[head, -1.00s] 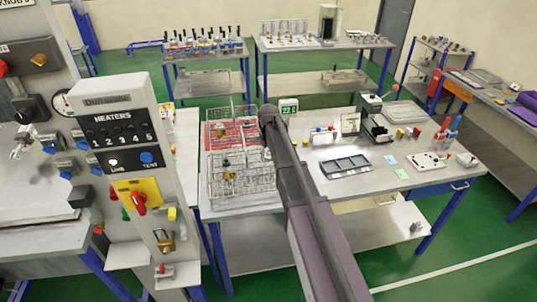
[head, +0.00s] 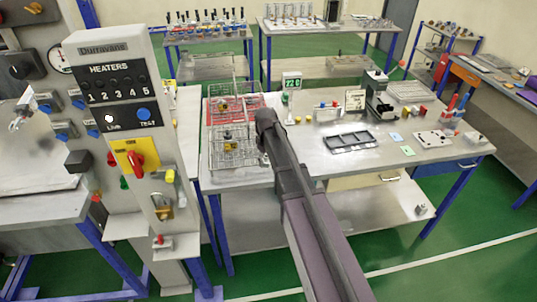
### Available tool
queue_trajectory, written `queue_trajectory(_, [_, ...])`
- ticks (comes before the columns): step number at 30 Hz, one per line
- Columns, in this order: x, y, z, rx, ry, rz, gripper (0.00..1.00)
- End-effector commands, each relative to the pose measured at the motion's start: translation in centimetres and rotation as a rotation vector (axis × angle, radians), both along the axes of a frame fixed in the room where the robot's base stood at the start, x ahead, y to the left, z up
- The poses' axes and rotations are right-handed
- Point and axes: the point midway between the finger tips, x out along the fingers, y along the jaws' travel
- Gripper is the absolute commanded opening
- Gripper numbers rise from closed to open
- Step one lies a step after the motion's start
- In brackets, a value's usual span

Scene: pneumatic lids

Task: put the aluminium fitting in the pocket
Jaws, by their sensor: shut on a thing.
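My arm (head: 310,220) reaches from the bottom of the head view toward the left half of the steel bench. Its dark far end (head: 266,118) is beside the wire baskets. My gripper and its jaws are hidden behind this end. I cannot make out the aluminium fitting. A dark tray with several open compartments (head: 352,150) lies on the bench right of my arm. A pale plate with small holes (head: 434,141) lies farther right. I cannot tell which of these has the pocket.
Two wire baskets, one on red (head: 250,102) and one nearer (head: 220,162), stand at the bench's left end. A grey heater panel (head: 108,62) rises close on the left. A temperature display (head: 291,82) and a dark press (head: 378,98) stand behind. Bench right of the arm is partly clear.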

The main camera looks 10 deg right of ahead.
Motion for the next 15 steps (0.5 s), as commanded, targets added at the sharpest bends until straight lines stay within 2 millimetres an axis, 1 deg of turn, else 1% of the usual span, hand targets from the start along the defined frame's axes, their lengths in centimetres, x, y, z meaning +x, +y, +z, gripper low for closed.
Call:
queue_trajectory(1, [-1.2,0.3,-1.9,0.000,0.000,0.021,0.08])
queue_trajectory(6, [-3.6,1.4,-4.5,-0.001,0.000,0.096,0.08])
queue_trajectory(10, [-5.0,1.9,-6.0,-0.001,0.000,0.141,0.08])
queue_trajectory(15, [-6.0,2.4,-7.0,-0.001,0.000,0.178,0.08])
